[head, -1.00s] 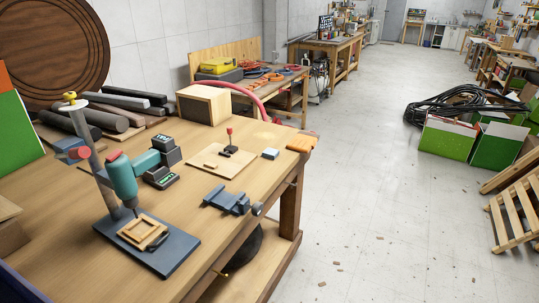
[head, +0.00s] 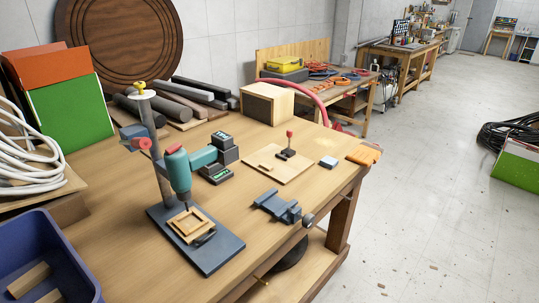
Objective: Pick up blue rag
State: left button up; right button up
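A small pale blue item (head: 328,161) lies on the wooden workbench (head: 115,205), near its right end. It looks like a folded rag or a small block; I cannot tell which. An orange folded cloth (head: 364,154) lies to its right at the bench corner. No other blue cloth is clear in view. Neither of my grippers is in view.
On the bench stand a drill press (head: 178,170), a blue-grey vise (head: 277,206), a board with a red-knobbed tool (head: 290,137) and a wooden box (head: 267,103). A coiled white hose (head: 28,160) and blue bin (head: 75,262) are at left.

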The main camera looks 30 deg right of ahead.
aim_at(328, 162)
jog(key=i+l+u, duration=0.1)
jog(key=l+u, duration=0.3)
jog(key=l, duration=0.45)
jog(key=l+u, duration=0.4)
jog(key=l, duration=0.45)
jog(key=k+l+u, duration=0.15)
jog(key=l+u, duration=0.25)
jog(key=l, duration=0.45)
